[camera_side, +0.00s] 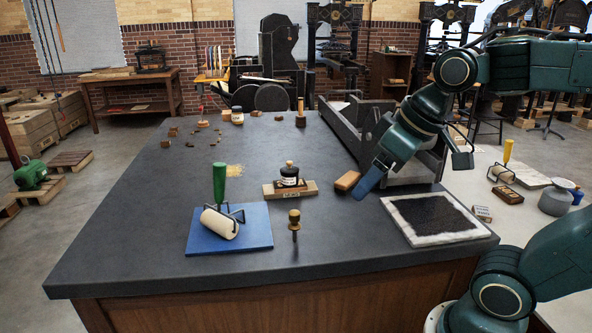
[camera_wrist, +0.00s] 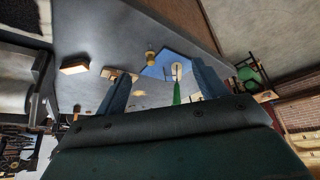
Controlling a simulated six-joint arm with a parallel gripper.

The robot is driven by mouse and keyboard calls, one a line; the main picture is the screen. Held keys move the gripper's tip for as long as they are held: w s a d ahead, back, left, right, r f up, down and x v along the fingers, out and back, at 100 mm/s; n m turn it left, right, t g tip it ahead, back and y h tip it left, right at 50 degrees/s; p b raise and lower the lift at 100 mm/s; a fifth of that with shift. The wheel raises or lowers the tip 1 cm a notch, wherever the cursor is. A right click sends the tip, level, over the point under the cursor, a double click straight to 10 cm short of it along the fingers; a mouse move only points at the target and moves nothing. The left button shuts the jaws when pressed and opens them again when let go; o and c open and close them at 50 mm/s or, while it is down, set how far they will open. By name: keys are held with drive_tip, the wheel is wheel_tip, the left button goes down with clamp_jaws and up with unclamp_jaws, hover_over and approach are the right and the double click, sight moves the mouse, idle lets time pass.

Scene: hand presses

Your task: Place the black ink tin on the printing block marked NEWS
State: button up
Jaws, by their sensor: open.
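The black ink tin (camera_side: 289,173), a small dark jar with a pale band, stands upright on a low wooden block (camera_side: 309,187) near the table's middle. In the wrist view, part of a wooden block (camera_wrist: 109,73) shows beside a finger, and I cannot make out the tin. My gripper (camera_side: 412,178) is open and empty, to the right of the tin and above the table; its two blue fingers also show in the wrist view (camera_wrist: 161,90).
A plain wooden block (camera_side: 347,181) lies between tin and gripper. A blue mat (camera_side: 258,228) with a green-handled roller (camera_side: 219,190) is left, a brass-topped tool (camera_side: 294,218) in front. An inked slab (camera_side: 398,206) lies right. A press bed (camera_side: 345,125) stands behind.

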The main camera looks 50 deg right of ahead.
drive_tip(key=shift+m, duration=0.3)
drive_tip(key=s, duration=0.1)
drive_tip(key=s+f, duration=0.1)
drive_tip(key=s, duration=0.1)
drive_tip(key=s+f, duration=0.1)
drive_tip(key=s, duration=0.1)
drive_tip(key=shift+s+a+f, duration=0.1)
drive_tip(key=shift+a+f, duration=0.1)
drive_tip(key=shift+f, duration=0.05)
